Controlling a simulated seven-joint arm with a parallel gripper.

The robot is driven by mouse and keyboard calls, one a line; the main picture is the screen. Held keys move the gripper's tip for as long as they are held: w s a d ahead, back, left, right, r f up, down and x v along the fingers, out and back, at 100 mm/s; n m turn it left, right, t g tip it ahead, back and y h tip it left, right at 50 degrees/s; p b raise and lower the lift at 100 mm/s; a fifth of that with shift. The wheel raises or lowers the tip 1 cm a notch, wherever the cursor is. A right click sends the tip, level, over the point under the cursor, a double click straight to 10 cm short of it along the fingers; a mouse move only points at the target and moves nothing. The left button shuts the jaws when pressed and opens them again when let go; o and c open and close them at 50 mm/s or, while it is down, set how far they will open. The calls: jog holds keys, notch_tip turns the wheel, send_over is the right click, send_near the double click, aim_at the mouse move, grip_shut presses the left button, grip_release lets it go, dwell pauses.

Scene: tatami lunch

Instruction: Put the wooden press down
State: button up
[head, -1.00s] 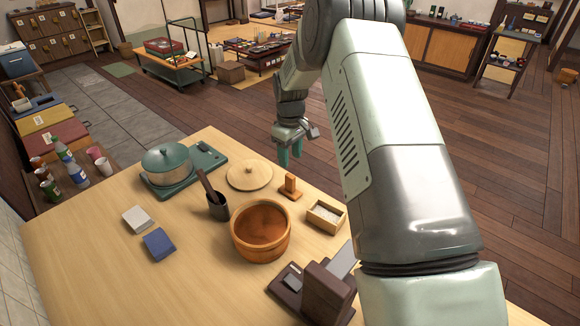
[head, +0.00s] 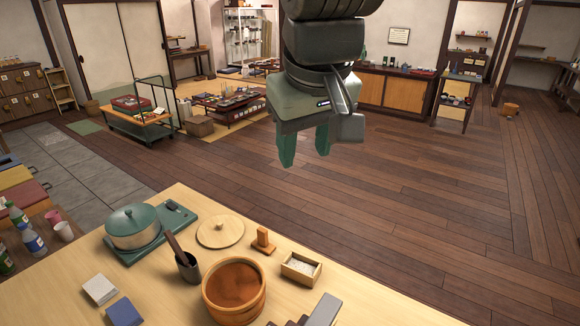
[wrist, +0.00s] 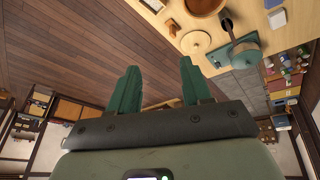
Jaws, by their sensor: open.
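The wooden press (head: 263,241), a small orange-brown block with an upright handle, stands on the table (head: 370,290) between the round wooden lid and the small box. It also shows in the wrist view (wrist: 172,27) near the table's edge. My gripper (head: 304,160) is open and empty, raised well above and beyond the table's far edge. In the wrist view my gripper's two green fingers (wrist: 158,75) are spread apart with nothing between them.
On the table are a round wooden lid (head: 220,232), a wooden tub (head: 234,290), a small box with white contents (head: 301,268), a dark cup with utensils (head: 188,266) and a green pot (head: 134,228). Beyond lies open wooden floor (head: 400,190).

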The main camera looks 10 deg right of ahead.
jog(key=s+d+f+m+t, duration=0.1)
jog(key=s+m, duration=0.1)
jog(key=s, duration=0.9)
jog(key=shift+d+f, duration=0.15)
jog(key=shift+f, duration=0.15)
